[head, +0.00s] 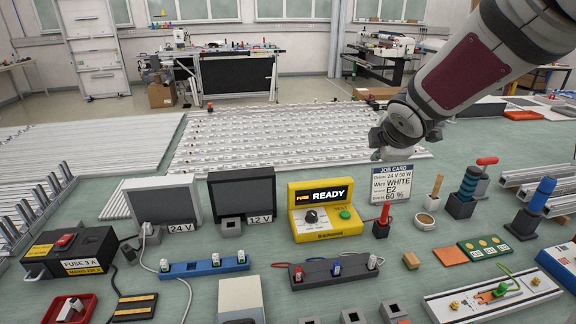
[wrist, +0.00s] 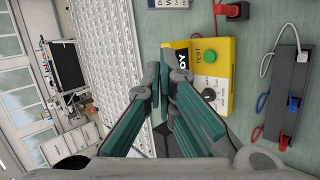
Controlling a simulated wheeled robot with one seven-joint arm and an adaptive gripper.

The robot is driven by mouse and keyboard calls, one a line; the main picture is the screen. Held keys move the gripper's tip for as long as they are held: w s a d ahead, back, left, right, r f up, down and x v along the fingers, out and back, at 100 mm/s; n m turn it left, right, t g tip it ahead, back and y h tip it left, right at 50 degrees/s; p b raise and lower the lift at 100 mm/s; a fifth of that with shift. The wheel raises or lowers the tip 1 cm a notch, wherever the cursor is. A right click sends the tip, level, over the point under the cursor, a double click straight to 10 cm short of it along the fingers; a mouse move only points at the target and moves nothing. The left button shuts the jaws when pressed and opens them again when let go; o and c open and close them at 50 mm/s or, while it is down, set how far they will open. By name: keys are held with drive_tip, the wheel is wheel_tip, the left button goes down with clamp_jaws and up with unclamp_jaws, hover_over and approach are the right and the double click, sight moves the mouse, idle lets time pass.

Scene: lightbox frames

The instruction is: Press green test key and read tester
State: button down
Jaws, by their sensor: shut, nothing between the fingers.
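The yellow tester (head: 326,224) stands near the middle of the bench in the head view. Its display (head: 327,195) reads "READY" with a small "FUSE" label beside it. A black knob (head: 311,216) and the green test key (head: 345,213) sit on its front. In the wrist view the tester (wrist: 224,76) appears turned sideways, with the green key (wrist: 209,57) marked TEST. My gripper (wrist: 165,80) is shut and empty; it overlaps part of the display in that view. In the head view my gripper (head: 383,150) is above and right of the tester, apart from the key.
The job card (head: 391,184) stands right of the tester, reading 24 V 50 W, WHITE, E2, 60 %. A red-handled tool (head: 383,220) stands close by on the right. Grey boxes marked 24 V (head: 163,199) and 12 V (head: 241,189) stand left. A dark connector strip (head: 335,271) lies in front.

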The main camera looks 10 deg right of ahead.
drive_tip(key=w+f+n+y, duration=0.1)
drive_tip(key=w+f+n, duration=0.4)
drive_tip(key=w+n, duration=0.1)
drive_tip(key=n+y+p, duration=0.2)
drive_tip(key=n+y, duration=0.1)
drive_tip(key=n, duration=0.4)
hover_over(348, 213)
wheel_tip(348, 213, down, 7)
drive_tip(key=shift+t, duration=0.3)
drive_tip(key=shift+f+b, duration=0.15)
drive_tip(key=shift+b, duration=0.2)
wheel_tip(348, 213, down, 7)
drive_tip(key=b, duration=0.6)
drive_tip(key=shift+w+b, duration=0.1)
drive_tip(key=shift+b, duration=0.3)
drive_tip(key=shift+f+b, duration=0.85)
drive_tip(key=shift+b, duration=0.2)
drive_tip(key=shift+f, duration=0.1)
drive_tip(key=shift+f+b, duration=0.3)
drive_tip(key=shift+b, duration=0.2)
